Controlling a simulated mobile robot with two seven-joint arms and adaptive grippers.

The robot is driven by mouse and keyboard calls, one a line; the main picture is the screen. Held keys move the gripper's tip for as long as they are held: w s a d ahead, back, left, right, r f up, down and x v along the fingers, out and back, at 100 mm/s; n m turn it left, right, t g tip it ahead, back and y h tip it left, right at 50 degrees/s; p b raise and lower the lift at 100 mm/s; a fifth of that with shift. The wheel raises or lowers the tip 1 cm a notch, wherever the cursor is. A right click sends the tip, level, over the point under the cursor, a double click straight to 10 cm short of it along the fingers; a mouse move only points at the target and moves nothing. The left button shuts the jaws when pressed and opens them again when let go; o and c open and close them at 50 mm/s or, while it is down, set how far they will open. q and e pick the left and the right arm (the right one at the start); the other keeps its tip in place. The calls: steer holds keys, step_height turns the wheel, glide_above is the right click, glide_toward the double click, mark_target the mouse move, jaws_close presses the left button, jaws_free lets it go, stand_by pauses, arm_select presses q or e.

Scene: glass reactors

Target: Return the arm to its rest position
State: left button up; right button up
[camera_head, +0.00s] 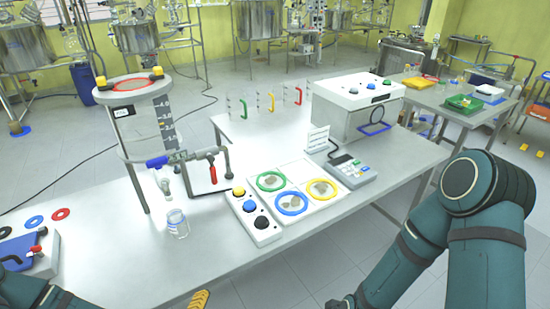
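My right arm (475,185) comes in at the lower right, bent at a large teal and black joint. Its lower links run down toward the bottom edge, and its gripper is out of the picture. A small teal piece of my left arm (30,292) shows in the lower left corner. The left gripper's fingers cannot be made out. No held object is visible in either arm.
The steel table (130,265) carries a glass jar (177,223), a stand with a ring (130,83), a button box (255,218), colored rings (291,203), a keypad device (352,171) and a white control box (358,92). A side table (440,103) stands beyond my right arm.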

arm_select(q)
steer(key=s+d+f+m+g+b, duration=0.1)
steer(key=s+d+f+m+g, duration=0.1)
steer(key=m, duration=0.7)
steer(key=s+d+f+m+g+y+b, duration=0.1)
steer(key=d+f+m+g+b, duration=0.1)
steer(key=m, duration=0.7)
steer(key=d+g, duration=0.1)
steer(key=d, duration=0.1)
steer(key=shift+s+d+f+m+g+b, duration=0.25)
steer(key=shift+s+d+m+g+b, duration=0.05)
steer(key=shift+s+m+g, duration=0.1)
